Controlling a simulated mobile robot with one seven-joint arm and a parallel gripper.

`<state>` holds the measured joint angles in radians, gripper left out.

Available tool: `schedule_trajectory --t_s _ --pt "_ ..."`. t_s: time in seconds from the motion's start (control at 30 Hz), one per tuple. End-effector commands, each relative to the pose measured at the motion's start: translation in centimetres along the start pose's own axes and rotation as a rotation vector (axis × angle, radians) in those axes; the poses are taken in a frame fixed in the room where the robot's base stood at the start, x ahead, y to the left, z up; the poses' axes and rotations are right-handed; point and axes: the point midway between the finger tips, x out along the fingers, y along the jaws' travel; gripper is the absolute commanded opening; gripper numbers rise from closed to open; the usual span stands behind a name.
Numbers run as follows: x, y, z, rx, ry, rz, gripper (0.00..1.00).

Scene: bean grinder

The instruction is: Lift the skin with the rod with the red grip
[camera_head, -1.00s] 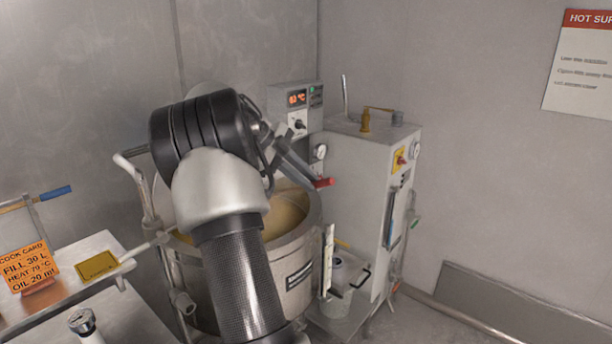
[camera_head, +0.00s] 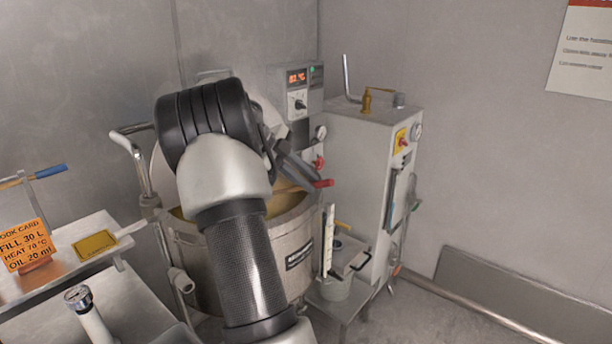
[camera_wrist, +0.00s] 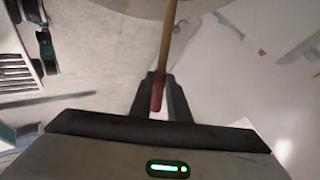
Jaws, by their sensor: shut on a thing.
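My gripper (camera_head: 300,170) is over the right side of the large kettle (camera_head: 300,250). It is shut on the rod with the red grip (camera_head: 322,183). In the wrist view the red grip (camera_wrist: 158,92) is between the fingers, and the thin tan shaft (camera_wrist: 168,35) runs up out of the picture. My arm hides much of the kettle's mouth. Pale yellow contents (camera_head: 285,186) show inside it; I cannot tell a skin from the liquid there. The rod's far end is hidden.
A control box (camera_head: 297,92) with a red display stands behind the kettle. A grey cabinet (camera_head: 360,180) with pipe and gauge is at right. At left are a shelf (camera_head: 75,265), an orange card (camera_head: 27,245) and a blue-gripped rod (camera_head: 48,171).

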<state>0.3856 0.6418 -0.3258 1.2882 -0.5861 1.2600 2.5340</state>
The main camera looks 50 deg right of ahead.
Motion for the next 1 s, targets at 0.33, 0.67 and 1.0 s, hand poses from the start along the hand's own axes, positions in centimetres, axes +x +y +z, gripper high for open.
schedule_trajectory --t_s 0.33,0.67,1.0 --pt "2.1 1.4 1.4 0.000 0.001 -0.001 0.00" --pt "3.7 2.5 2.4 0.000 0.000 0.000 0.00" --pt "4.5 3.0 2.9 0.000 0.000 -0.001 0.00"
